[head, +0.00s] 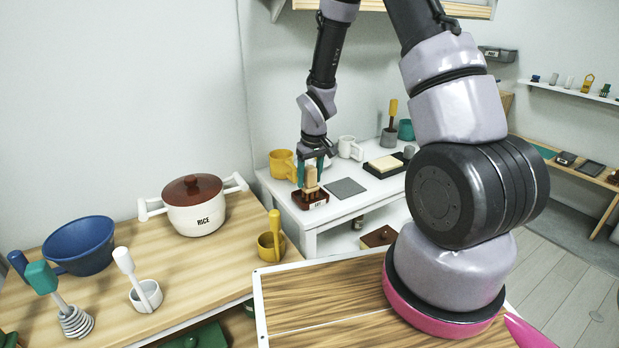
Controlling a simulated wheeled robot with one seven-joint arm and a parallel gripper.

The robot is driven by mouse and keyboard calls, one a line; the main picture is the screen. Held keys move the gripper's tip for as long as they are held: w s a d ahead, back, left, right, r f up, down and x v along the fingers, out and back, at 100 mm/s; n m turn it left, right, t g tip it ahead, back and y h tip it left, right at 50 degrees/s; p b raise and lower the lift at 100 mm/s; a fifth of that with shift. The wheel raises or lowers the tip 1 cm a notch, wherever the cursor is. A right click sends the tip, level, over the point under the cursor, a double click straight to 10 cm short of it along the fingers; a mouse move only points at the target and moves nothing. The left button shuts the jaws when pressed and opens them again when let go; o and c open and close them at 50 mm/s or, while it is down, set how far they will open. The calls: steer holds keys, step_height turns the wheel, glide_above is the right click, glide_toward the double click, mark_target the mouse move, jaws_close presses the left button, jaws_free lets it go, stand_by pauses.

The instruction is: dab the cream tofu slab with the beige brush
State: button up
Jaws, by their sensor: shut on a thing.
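The beige brush (311,180) is between the fingers of my gripper (313,171), which is shut on it. The brush is upright, with its lower end at a dark brown labelled block (313,203) on the white table. I cannot tell whether it rests in the block or is just above it. The cream tofu slab (385,163) lies on a black board (370,170) on the same table, to the right of my gripper and apart from it.
A grey mat (345,188) lies between the block and the board. A yellow mug (282,164) is just left of my gripper; a white mug (350,148) stands behind. A grey pot with a yellow-handled tool (392,117) stands behind the tofu. A rice pot (195,212) is on the wooden counter.

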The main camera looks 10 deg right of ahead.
mark_target(308, 166)
steer(key=shift+r, duration=3.5)
